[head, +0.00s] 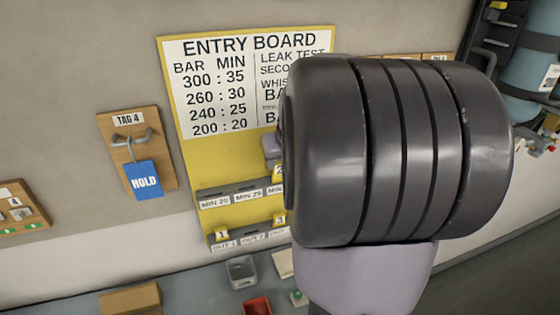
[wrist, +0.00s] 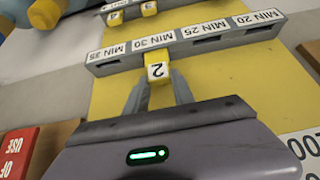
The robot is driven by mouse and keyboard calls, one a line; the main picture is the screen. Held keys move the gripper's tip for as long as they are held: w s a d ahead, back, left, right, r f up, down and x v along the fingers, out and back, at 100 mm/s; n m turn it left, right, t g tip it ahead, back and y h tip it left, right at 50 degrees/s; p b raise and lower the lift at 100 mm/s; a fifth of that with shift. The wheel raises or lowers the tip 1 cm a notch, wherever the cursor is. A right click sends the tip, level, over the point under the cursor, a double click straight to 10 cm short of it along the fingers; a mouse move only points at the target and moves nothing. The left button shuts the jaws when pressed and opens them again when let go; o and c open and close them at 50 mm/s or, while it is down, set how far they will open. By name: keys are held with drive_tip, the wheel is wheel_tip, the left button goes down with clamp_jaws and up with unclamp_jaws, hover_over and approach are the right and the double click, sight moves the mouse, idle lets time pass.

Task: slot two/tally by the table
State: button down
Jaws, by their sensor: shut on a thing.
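A yellow tally marked 2 (wrist: 158,71) is held between the two grey fingers of my gripper (wrist: 157,88). In the wrist view, which shows the board upside down, the tally is close to the rail (wrist: 185,43), by the MIN 30 label. I cannot tell whether it touches the rail or sits in a slot. In the head view, the tally (head: 279,173) shows only partly beside my arm. The yellow entry board (head: 200,163) carries the minute rail.
Yellow tallies sit on the lower OUT rail, one marked 1 (head: 222,235). A blue HOLD tag (head: 145,180) hangs on a hook at the left. A grey tray (head: 240,271) and a red container (head: 257,306) are on the table below the board.

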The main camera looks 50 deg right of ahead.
drive_tip(key=shift+f+b, duration=0.5)
drive_tip(key=shift+f, duration=0.1)
drive_tip(key=c, duration=1)
unclamp_jaws()
drive_tip(key=p+v, duration=0.3)
drive_tip(key=v, duration=1.4)
drive_tip(key=shift+r+p, duration=0.2)
drive_tip(key=shift+p, duration=0.1)
